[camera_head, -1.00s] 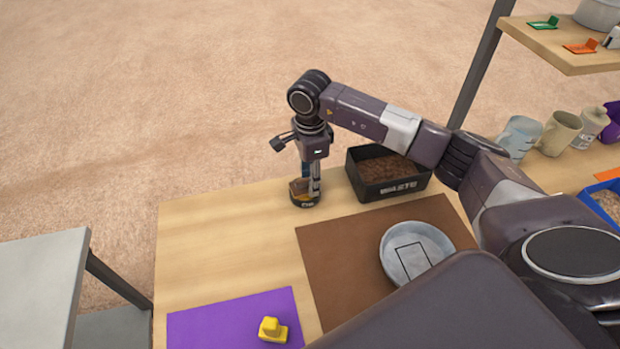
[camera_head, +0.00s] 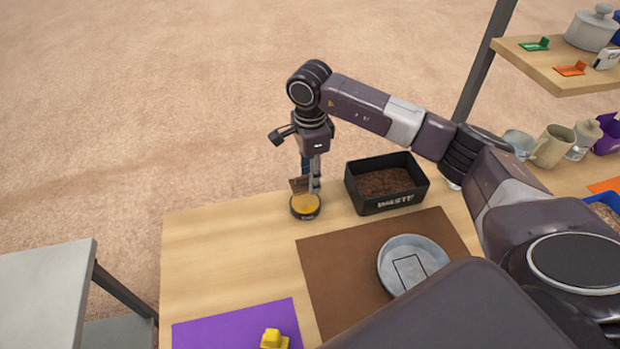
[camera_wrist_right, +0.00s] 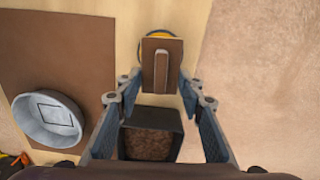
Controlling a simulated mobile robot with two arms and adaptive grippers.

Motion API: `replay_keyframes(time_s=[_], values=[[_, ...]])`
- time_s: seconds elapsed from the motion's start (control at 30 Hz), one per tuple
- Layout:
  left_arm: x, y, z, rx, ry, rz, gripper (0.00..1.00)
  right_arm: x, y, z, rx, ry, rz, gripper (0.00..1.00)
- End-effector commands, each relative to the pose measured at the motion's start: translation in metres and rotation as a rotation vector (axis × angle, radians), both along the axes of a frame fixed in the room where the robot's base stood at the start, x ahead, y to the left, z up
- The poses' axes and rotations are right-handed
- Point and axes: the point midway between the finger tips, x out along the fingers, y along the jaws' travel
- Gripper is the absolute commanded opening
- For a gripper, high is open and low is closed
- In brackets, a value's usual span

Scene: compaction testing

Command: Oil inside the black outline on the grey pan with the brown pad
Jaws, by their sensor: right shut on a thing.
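My right gripper (camera_head: 311,178) is shut on the brown pad (camera_head: 298,185) and holds it upright just above a round tin (camera_head: 305,207) with a yellow top. In the right wrist view the pad (camera_wrist_right: 161,65), with its raised grip, sits between the fingers (camera_wrist_right: 160,82) and hides most of the tin (camera_wrist_right: 155,34). The grey pan (camera_head: 432,257) lies on a brown mat, with a black rectangular outline (camera_head: 397,272) on its floor. The pan also shows at the left of the right wrist view (camera_wrist_right: 28,113). My left gripper is out of view.
A black waste box (camera_head: 395,203) with brown soil stands between the tin and my right forearm. The brown mat (camera_head: 335,265) and a purple mat (camera_head: 225,325) with a yellow piece (camera_head: 272,340) lie nearer. Mugs (camera_head: 551,147) stand at right. Bare table is left of the tin.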

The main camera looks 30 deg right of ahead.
Motion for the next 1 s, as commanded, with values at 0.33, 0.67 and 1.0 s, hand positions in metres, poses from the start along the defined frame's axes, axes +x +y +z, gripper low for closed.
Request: replay_keyframes(time_s=[0.33, 0.67, 1.0], values=[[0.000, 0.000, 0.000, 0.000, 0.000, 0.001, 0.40, 0.000, 0.000, 0.001, 0.000, 0.001, 0.000, 0.16], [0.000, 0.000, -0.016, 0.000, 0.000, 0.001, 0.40, 0.000, 0.000, -0.017, -0.001, 0.001, 0.000, 0.16], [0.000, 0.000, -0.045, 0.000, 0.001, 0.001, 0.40, 0.000, 0.000, -0.052, -0.001, -0.001, -0.001, 0.16]])
